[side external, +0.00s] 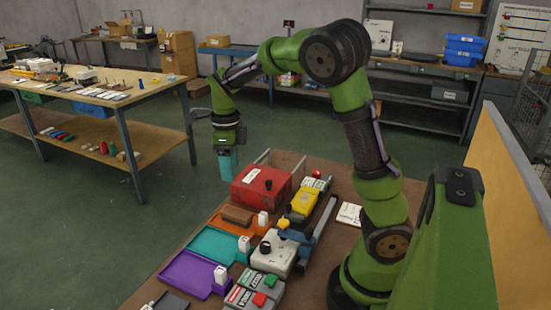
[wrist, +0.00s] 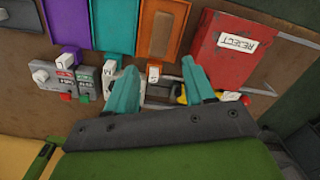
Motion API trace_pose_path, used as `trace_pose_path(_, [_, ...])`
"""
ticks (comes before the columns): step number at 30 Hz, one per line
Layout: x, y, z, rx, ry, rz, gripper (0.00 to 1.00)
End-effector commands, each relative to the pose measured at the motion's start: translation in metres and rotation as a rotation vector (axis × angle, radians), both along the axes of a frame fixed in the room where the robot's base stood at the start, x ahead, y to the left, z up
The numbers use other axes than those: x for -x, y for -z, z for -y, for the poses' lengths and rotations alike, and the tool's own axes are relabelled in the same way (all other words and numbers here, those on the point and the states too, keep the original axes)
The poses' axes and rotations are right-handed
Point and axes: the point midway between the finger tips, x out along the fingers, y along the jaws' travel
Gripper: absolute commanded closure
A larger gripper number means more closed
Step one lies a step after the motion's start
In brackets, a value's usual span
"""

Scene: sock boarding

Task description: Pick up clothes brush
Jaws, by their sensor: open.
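A brown block, which looks like the clothes brush (side external: 238,215), lies in the orange tray (side external: 217,222). In the wrist view the brown block (wrist: 163,36) shows inside the orange tray (wrist: 146,28) near the top middle. My gripper (side external: 226,165) hangs with teal fingers pointing down, above the far-left side of the bench and apart from the brush. In the wrist view my gripper (wrist: 159,68) is open, with nothing between its fingers. The fingers hide part of the bench and devices below.
A red REJECT box (side external: 262,188) stands beside the orange tray. A teal tray (side external: 214,246) and a purple tray (side external: 194,274) lie on its other side. Grey button boxes (side external: 254,293), a white device (side external: 273,254) and a yellow one (side external: 303,202) crowd the bench to the right.

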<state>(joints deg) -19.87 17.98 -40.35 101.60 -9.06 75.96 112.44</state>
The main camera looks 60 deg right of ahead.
Motion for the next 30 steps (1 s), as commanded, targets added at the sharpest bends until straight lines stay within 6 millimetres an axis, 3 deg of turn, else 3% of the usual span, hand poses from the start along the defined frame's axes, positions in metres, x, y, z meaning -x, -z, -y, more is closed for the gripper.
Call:
trace_pose_path(4, [-0.002, -0.009, 0.002, -0.005, 0.270, 0.001, 0.47])
trace_pose_path(10, [0.000, -0.001, 0.001, -0.012, 0.386, -0.009, 0.47])
trace_pose_path(24, [0.000, 0.092, 0.002, -0.011, 0.384, -0.010, 0.47])
trace_pose_path(30, [0.000, 0.109, 0.001, -0.012, 0.384, -0.007, 0.47])
